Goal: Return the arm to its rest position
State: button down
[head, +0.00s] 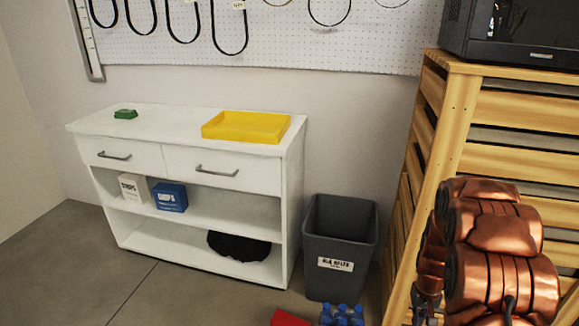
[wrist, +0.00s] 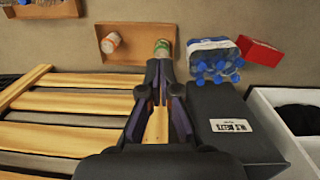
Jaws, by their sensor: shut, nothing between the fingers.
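My arm (head: 500,245), with copper-coloured covers, is folded at the lower right of the head view, in front of the wooden slatted unit. My gripper (wrist: 161,66) points away from the wrist camera, with its dark fingers shut and nothing held. In the head view only a small dark part of it shows low beside the arm, near the bottom edge. In the wrist view the fingertips overlap the near edge of a shallow brown box.
The slatted unit (head: 465,110) stands close at right, a black machine (head: 510,35) on top. A grey bin (head: 340,245) stands beside the white cabinet (head: 190,135). Bottles (wrist: 215,62), a red box (wrist: 260,50) and a brown box (wrist: 115,25) lie on the floor. Floor at left is clear.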

jog(key=s+a+r+p, duration=0.3)
jog(key=a+r, duration=0.1)
jog(key=r, duration=0.6)
jog(key=s+a+r+n+p, duration=0.1)
jog(key=s+a+r+p, duration=0.3)
jog(key=r, duration=0.6)
jog(key=s+a+r+p, duration=0.25)
jog(key=a+r, duration=0.25)
jog(key=r, duration=0.4)
jog(key=s+a+r+p, duration=0.3)
jog(key=s+r, duration=0.3)
jog(key=s+a+r+n+p, duration=0.1)
jog(key=s+a+r+p, duration=0.2)
jog(key=s+r, duration=0.3)
jog(key=s+a+r+n+g+p, duration=0.1)
jog(key=s+a+r+p, duration=0.2)
jog(key=s+r, duration=0.3)
jog(key=shift+s+r+p, duration=0.25)
jog(key=shift+p, duration=0.6)
